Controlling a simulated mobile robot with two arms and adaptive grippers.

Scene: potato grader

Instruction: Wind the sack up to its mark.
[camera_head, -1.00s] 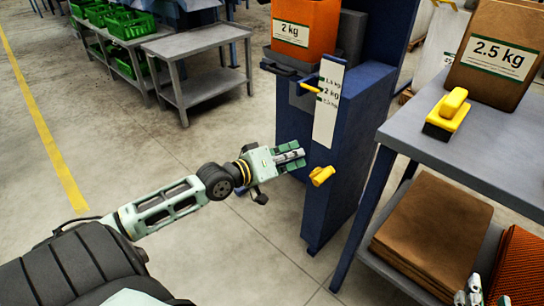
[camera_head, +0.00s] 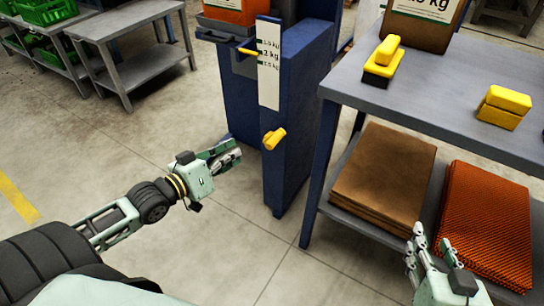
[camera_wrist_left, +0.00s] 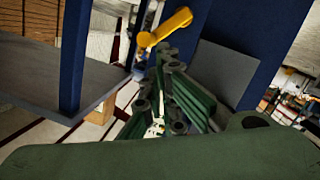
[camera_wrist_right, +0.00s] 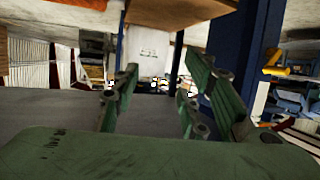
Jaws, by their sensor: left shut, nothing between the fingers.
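An orange sack (camera_head: 232,10), its top cut off by the frame, sits on a small platform on the blue stand (camera_head: 300,120). A white scale plate (camera_head: 268,75) on the stand reads 1.5, 2 and 2.5 kg. A yellow pointer (camera_head: 248,52) lies close to the 2 kg mark. The yellow crank handle (camera_head: 273,138) sticks out below the plate and shows in the left wrist view (camera_wrist_left: 165,27). My left gripper (camera_head: 234,153) is shut and empty, just left of and slightly below the handle, apart from it. My right gripper (camera_head: 428,240) is open and empty.
A grey table (camera_head: 440,95) stands to the right, with a brown sack (camera_head: 425,25) and yellow-handled blocks (camera_head: 383,60) on top. Its lower shelf holds folded brown sacks (camera_head: 385,175) and orange mesh (camera_head: 487,215).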

